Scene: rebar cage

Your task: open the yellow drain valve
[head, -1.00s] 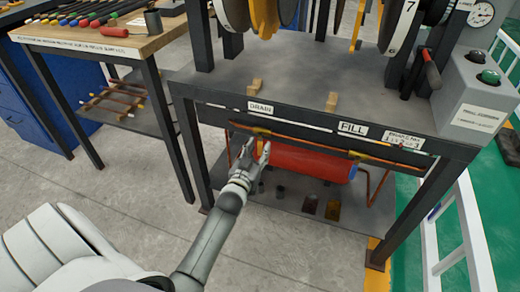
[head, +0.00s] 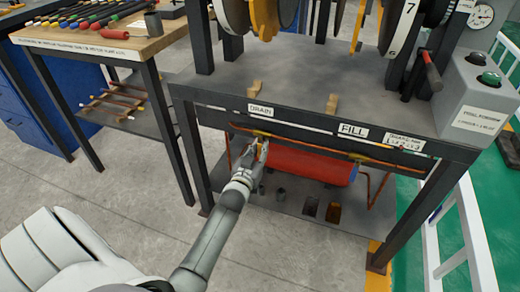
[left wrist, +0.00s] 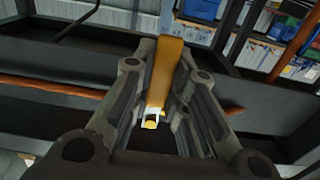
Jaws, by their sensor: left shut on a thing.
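The yellow drain valve handle (left wrist: 166,68) stands between the two fingers of my left gripper in the left wrist view, with a small brass-coloured end (left wrist: 151,122) below it. My left gripper (left wrist: 158,85) is shut on this handle. In the head view the gripper (head: 256,150) is below the DRAIN label (head: 261,109) at the front of the grey bench, and it hides most of the valve. A yellow fill valve (head: 357,156) sits on the copper pipe (head: 310,145) further right, under the FILL label (head: 353,131). My right gripper is not in view.
A red tank (head: 310,165) lies under the bench top behind the pipe. The dark bench legs (head: 190,150) and lower shelf (head: 295,205) frame the space.

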